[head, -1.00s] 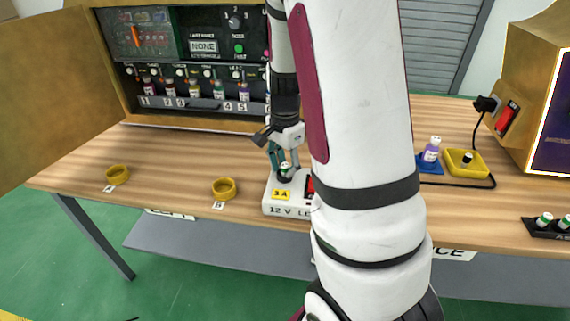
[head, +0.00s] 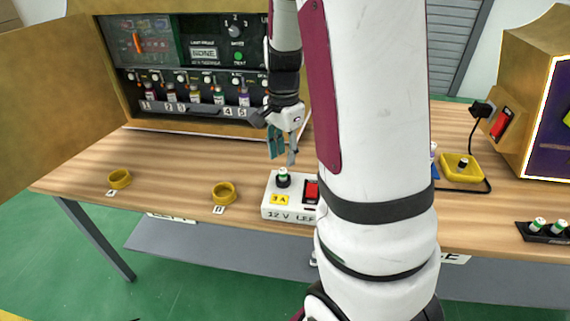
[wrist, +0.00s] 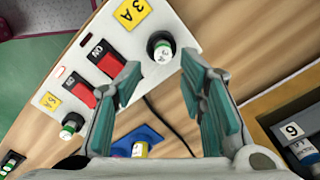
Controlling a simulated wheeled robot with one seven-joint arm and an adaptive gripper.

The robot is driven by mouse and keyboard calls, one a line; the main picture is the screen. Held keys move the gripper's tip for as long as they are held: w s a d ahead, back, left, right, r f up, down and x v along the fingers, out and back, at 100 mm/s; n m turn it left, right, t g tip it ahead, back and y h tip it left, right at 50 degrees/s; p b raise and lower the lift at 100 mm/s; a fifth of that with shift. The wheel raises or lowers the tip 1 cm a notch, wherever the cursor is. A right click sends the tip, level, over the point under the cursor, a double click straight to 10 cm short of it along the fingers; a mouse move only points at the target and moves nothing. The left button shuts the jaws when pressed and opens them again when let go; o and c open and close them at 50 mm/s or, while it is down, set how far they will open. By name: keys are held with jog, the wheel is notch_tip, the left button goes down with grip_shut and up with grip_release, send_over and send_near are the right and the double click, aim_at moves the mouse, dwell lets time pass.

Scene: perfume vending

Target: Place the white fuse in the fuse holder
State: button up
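A white fuse with a green band (head: 283,172) stands upright in a black round fuse holder (head: 283,182) beside the yellow 3A label on a white 12 V box (head: 268,205). In the wrist view the fuse (wrist: 161,50) sits in its holder just beyond my fingertips. My gripper (head: 282,159) is open and empty, just above the fuse and apart from it. In the wrist view its two teal-padded fingers (wrist: 160,64) are spread apart. A second fuse holder with a white-green fuse (wrist: 72,123) is at the box's other end. My arm hides the box's right part in the head view.
Yellow rings (head: 119,179) and (head: 223,193) lie on the table to the left. The vending cabinet (head: 190,80) stands behind. A yellow dish (head: 462,166) and a black rack with white-green fuses (head: 545,235) are to the right.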

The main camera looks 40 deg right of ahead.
aim_at(284, 170)
notch_tip(284, 170, up, 6)
jog(key=p, duration=0.1)
jog(key=s+a+r+n+t+y, duration=0.1)
jog(key=s+a+r+n, duration=0.3)
jog(key=a, duration=0.2)
jog(key=s+a+r+n, duration=0.4)
jog(key=a+n, duration=0.1)
jog(key=a, duration=0.2)
jog(key=s+a+n, duration=0.3)
jog(key=s+n, duration=0.1)
jog(key=s, duration=0.3)
jog(key=s+a+n+h, duration=0.1)
jog(key=s+a+n, duration=0.3)
jog(key=s, duration=0.3)
jog(key=shift+s+r+n+t, duration=0.2)
jog(key=shift+n+t, duration=0.2)
jog(key=shift+n, duration=0.4)
notch_tip(284, 170, up, 13)
jog(key=t+p, duration=0.2)
jog(key=p, duration=0.9)
jog(key=shift+d, duration=0.15)
